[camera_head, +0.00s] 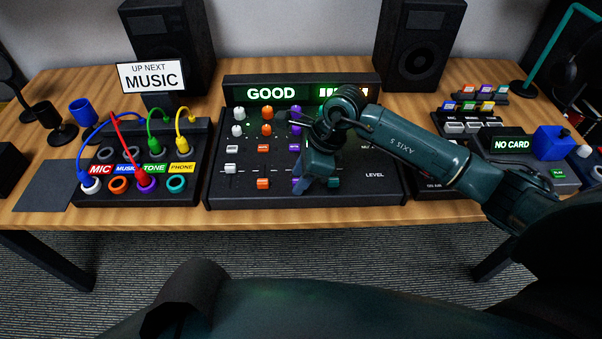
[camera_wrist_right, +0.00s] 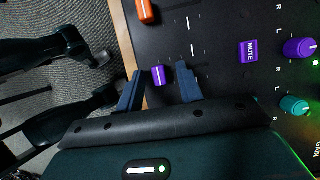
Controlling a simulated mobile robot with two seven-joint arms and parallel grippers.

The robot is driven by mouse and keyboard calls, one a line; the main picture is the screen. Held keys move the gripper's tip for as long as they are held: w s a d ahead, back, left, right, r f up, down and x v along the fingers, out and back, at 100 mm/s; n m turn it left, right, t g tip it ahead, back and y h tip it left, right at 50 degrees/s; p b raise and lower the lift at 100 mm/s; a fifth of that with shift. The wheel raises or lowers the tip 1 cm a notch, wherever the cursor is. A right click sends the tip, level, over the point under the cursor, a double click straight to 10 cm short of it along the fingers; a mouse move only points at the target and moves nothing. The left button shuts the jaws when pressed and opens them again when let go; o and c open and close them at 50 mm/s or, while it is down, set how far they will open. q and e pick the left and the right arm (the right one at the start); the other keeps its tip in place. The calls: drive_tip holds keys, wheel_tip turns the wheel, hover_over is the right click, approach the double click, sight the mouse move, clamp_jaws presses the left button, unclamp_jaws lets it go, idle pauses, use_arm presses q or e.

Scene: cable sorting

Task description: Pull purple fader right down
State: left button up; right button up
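The purple fader (camera_head: 298,186) is on the dark mixer (camera_head: 217,190), low in its channel near the front, partly covered by my right gripper in the head view. In the right wrist view the purple fader cap (camera_wrist_right: 158,75) sits between the two finger tips, with a gap on each side. My right gripper (camera_wrist_right: 159,88) is open around the cap and not visibly touching it. My left gripper is not in view.
The orange fader (camera_head: 263,183) and teal fader (camera_head: 333,182) flank the purple one; the white fader (camera_head: 231,167) sits higher. The mixer display (camera_head: 272,93) reads GOOD. A patch panel with cables (camera_head: 118,198) stands left. The table's front edge is close.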

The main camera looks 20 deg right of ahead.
drive_tip(key=shift+r, duration=0.1)
drive_tip(key=v, duration=1.3)
